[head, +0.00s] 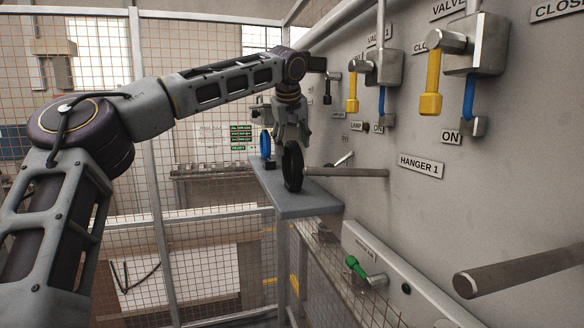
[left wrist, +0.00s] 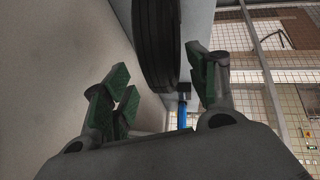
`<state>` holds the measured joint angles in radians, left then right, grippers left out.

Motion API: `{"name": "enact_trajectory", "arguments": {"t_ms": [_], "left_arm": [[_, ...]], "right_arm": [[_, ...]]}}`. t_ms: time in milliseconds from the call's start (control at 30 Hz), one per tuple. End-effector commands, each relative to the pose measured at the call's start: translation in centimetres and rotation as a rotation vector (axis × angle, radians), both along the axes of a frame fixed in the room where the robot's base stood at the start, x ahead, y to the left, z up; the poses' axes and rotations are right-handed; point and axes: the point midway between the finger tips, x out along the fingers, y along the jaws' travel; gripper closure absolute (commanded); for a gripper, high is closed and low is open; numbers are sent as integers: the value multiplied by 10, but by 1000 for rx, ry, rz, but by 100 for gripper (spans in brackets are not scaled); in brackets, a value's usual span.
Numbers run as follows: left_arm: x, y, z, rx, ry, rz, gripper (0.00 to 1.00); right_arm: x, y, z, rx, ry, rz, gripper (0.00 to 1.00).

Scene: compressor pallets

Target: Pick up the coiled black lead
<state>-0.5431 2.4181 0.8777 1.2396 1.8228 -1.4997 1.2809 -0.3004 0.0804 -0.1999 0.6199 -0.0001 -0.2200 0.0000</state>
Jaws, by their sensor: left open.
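The coiled black lead (head: 292,166) is an upright black ring on the grey shelf (head: 312,203), near the free end of the peg by the HANGER 1 label. My left gripper (head: 291,134) is open, just above and around the top of the coil in the head view. In the left wrist view the coil (left wrist: 157,45) shows between the spread green-padded fingers (left wrist: 162,92), with a gap on both sides. I cannot tell whether anything touches. My right gripper is not in view.
The grey peg (head: 345,172) sticks out from the wall beside the coil. A blue coil (head: 265,144) stands behind it on the shelf. Valves with yellow handles (head: 432,85) hang on the wall at right. A second peg (head: 520,270) juts out at lower right. Mesh fencing stands behind.

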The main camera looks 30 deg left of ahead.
Motion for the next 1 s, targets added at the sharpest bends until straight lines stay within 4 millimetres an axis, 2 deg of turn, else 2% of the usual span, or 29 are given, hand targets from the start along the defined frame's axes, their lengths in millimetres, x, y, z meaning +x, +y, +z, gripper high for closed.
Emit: {"name": "enact_trajectory", "arguments": {"t_ms": [567, 1000], "left_arm": [[3, 1, -5, -1, -1, 0, 41], [2, 1, -5, 0, 0, 1, 98]], "right_arm": [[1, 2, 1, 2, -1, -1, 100], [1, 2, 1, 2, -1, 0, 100]]}}
